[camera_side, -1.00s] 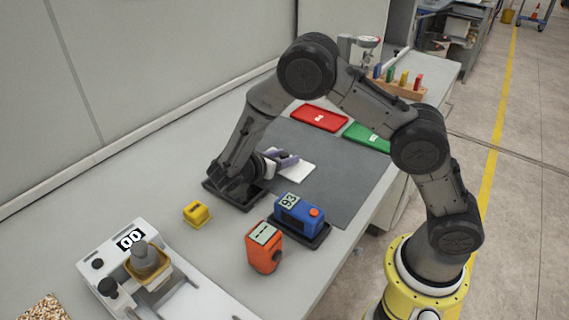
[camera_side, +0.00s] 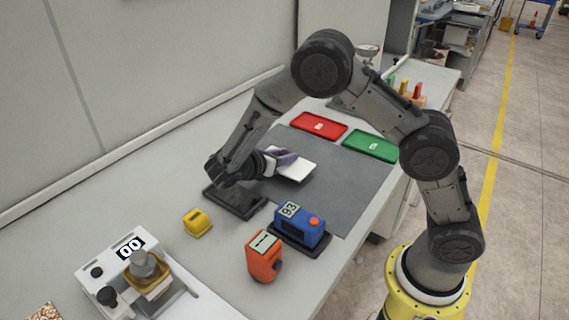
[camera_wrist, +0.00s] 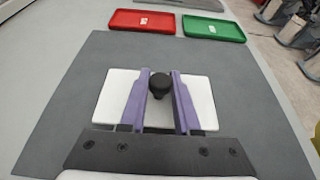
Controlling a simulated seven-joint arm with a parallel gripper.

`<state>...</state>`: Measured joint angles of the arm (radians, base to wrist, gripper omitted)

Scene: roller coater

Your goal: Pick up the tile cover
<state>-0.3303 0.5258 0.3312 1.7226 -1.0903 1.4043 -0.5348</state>
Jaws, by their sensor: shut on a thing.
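The tile cover (camera_wrist: 204,103) is a flat white plate with a black knob (camera_wrist: 158,85) on top. In the wrist view it lies over the dark grey mat, level. My gripper (camera_wrist: 160,80) has purple fingers shut on the knob, one on each side.
The grey mat (camera_side: 325,190) has a red tray (camera_side: 318,124) and a green tray (camera_side: 370,144) behind it. A black tray (camera_side: 236,200), yellow block (camera_side: 197,223), blue device (camera_side: 303,222) and orange device (camera_side: 263,257) stand nearer. A white machine (camera_side: 135,270) is at front left.

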